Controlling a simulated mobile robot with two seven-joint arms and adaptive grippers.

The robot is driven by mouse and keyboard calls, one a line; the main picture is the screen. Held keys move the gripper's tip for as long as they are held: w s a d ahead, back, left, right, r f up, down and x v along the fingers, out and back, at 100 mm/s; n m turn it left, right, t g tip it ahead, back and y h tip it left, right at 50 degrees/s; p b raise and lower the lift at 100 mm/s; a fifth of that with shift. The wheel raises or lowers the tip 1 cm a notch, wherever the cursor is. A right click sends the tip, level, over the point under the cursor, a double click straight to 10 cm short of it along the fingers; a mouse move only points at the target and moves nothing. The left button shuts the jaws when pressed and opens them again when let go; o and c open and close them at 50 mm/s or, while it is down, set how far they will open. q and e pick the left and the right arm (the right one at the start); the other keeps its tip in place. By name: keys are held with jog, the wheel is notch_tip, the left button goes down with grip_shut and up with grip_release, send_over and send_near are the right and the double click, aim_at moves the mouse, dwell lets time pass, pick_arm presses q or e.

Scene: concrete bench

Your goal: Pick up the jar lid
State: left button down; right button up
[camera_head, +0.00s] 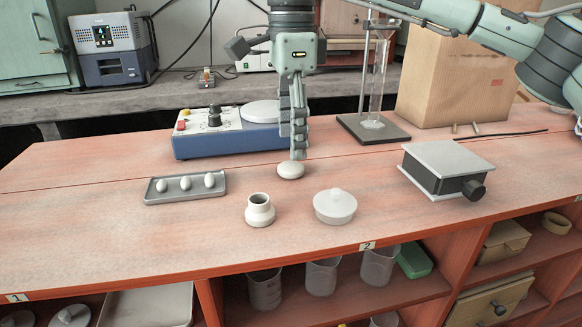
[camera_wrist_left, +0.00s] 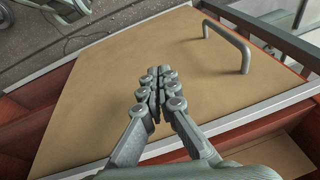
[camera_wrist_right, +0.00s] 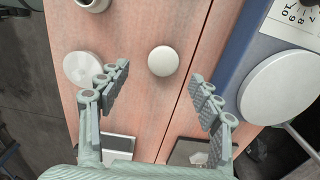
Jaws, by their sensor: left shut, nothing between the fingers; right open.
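A smooth, round white lid-like piece (camera_head: 291,171), which I take for the jar lid, lies flat on the red bench. It also shows in the right wrist view (camera_wrist_right: 163,61). A small open white jar (camera_head: 260,211) stands in front of it to the left. My right gripper (camera_head: 299,153) points down just above and behind the lid, and one finger overlaps its far edge. In the right wrist view my right gripper (camera_wrist_right: 160,76) is open, with the lid just beyond the gap between its fingertips. My left gripper (camera_wrist_left: 162,76) is shut and empty, over a tan panel.
A white knobbed lid or lidded dish (camera_head: 335,206) sits close by on the right. A grey tray (camera_head: 185,198) with three white egg-shaped pieces lies left. A blue-based hotplate (camera_head: 225,147) stands behind, a glass cylinder stand (camera_head: 373,130) and a dark box (camera_head: 443,172) to the right.

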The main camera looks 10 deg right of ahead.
aim_at(291, 165)
jog(key=f, duration=0.4)
jog(key=shift+w+f, duration=0.25)
jog(key=shift+f, duration=0.15)
jog(key=c, duration=0.9)
